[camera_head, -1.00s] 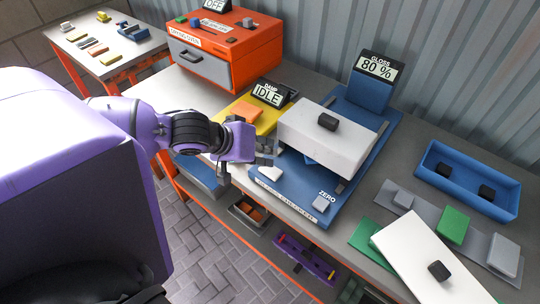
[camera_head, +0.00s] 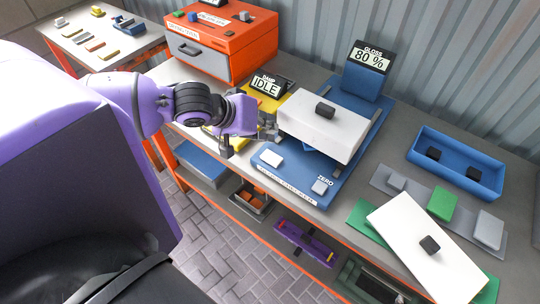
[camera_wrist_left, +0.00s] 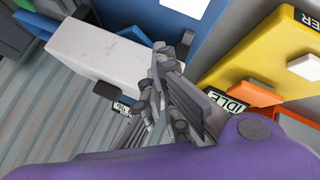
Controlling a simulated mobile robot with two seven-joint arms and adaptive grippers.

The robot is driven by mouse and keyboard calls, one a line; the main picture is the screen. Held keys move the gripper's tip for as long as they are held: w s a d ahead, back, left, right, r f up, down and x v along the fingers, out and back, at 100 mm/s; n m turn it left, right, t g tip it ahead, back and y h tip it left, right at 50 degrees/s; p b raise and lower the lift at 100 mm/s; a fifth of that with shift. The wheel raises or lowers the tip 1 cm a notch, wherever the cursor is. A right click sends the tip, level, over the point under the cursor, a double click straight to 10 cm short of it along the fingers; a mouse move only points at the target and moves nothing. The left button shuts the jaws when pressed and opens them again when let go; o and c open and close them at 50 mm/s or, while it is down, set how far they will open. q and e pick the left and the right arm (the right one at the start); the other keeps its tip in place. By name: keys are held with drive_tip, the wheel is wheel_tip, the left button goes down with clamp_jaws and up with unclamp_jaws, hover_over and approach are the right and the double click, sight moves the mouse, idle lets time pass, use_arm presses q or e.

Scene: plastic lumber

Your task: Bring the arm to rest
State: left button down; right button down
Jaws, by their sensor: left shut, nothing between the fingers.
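My left gripper (camera_head: 270,128) is shut and empty. In the head view it hangs above the bench, between the yellow damp unit and the left end of the white block on the blue gloss meter. In the left wrist view the closed fingers (camera_wrist_left: 165,85) show in the middle, with the white block (camera_wrist_left: 95,48) beyond them at the left and the yellow unit (camera_wrist_left: 262,60) at the right. I cannot tell whether the fingers touch anything. My right gripper is not in view.
The blue gloss meter (camera_head: 290,180) reads 80 %; the damp display (camera_head: 266,85) reads IDLE. An orange oven (camera_head: 225,50) stands at the back left. A blue tray (camera_head: 470,185) and a white board (camera_head: 425,255) lie at the right. A side table (camera_head: 75,50) holds several small pieces.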

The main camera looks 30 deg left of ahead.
use_arm(q)
drive_tip(key=shift+f, duration=0.1)
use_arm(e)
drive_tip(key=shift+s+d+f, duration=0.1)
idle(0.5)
